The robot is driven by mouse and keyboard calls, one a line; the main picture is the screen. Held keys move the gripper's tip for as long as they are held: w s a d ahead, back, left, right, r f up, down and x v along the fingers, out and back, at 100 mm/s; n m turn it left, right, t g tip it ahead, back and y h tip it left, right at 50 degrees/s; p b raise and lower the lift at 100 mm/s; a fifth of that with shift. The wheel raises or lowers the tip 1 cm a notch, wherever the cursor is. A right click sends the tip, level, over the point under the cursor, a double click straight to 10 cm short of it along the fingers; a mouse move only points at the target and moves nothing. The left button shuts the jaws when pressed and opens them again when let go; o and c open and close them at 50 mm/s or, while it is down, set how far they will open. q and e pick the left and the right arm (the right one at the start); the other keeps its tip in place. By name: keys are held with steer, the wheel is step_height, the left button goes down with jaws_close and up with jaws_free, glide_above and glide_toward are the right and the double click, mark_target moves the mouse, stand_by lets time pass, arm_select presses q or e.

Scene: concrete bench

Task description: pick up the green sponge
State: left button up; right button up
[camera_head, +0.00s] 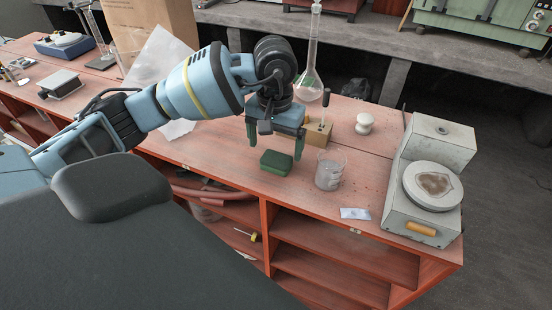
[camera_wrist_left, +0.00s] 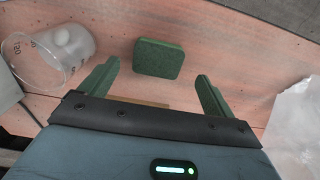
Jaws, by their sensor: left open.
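The green sponge (camera_head: 276,162) lies flat on the red-brown bench near its front edge. My left gripper (camera_head: 275,147) is open above and just behind it, its two green fingers apart and empty. In the left wrist view the sponge (camera_wrist_left: 158,59) lies beyond the fingertips, between their lines, with bench surface showing around it. The left gripper (camera_wrist_left: 155,75) is not touching it there. My right gripper is in neither view.
A glass beaker (camera_head: 330,170) stands right of the sponge; it also shows in the left wrist view (camera_wrist_left: 45,62). A wooden block (camera_head: 319,131), a flask (camera_head: 309,84), a white jar (camera_head: 364,123) and a hotplate device (camera_head: 428,180) stand nearby. The bench's front edge is close.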

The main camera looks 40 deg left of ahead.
mark_target(276, 159)
arm_select(q)
step_height(276, 159, down, 4)
steer(key=shift+d, duration=0.15)
steer(key=c, duration=1.1)
